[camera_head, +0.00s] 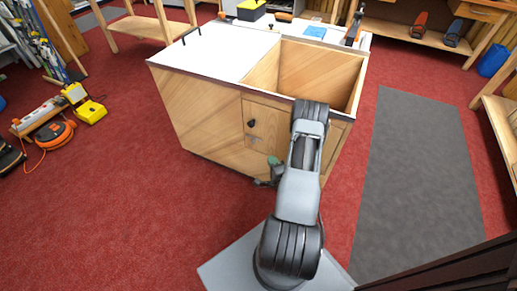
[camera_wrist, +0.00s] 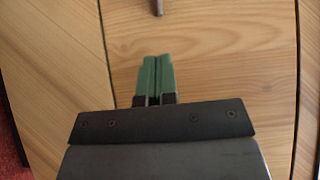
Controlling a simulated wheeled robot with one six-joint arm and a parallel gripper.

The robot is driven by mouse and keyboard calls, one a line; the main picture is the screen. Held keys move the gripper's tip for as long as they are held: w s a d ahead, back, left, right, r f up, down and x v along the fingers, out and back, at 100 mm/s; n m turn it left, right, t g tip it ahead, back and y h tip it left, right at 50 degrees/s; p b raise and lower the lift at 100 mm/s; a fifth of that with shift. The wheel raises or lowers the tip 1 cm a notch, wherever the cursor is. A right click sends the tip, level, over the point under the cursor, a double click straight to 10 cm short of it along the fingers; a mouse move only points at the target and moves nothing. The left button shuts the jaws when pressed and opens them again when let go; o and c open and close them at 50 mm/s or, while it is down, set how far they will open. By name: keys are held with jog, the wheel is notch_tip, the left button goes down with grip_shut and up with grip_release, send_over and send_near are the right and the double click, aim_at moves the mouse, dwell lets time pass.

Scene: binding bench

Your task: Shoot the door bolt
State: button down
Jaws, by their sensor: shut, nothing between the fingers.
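The cabinet door (camera_head: 268,122) is a light wood panel in the front of the bench, and its wood also fills the middle of the wrist view (camera_wrist: 220,60). A dark round knob (camera_head: 252,124) is on the door. A small greyish fitting (camera_head: 254,140) sits just below it, too small to make out as the bolt. In the wrist view a short grey metal piece (camera_wrist: 158,7) is cut off by the top edge. My gripper (camera_head: 273,161) is low in front of the door, below the knob. Its green fingertips (camera_wrist: 156,62) are together and empty, pointing toward the metal piece; contact with the wood cannot be told.
The bench has a white top (camera_head: 215,52) and an open bin (camera_head: 320,75) at its right. A grey mat (camera_head: 415,170) lies on the red carpet to the right. Yellow and orange gear (camera_head: 58,132) lies on the floor at left.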

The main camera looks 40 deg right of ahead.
jog(key=b, duration=0.1)
send_near(258, 140)
jog(key=w+d, duration=0.2)
jog(key=w, duration=0.1)
jog(key=shift+d+f, duration=0.15)
jog(key=shift+d, duration=0.2)
jog(key=shift+w+a+b, duration=0.35)
jog(key=shift+w+a, duration=0.3)
jog(key=shift+w, duration=0.3)
jog(key=shift+w+a, duration=0.3)
jog(key=shift+w, duration=0.35)
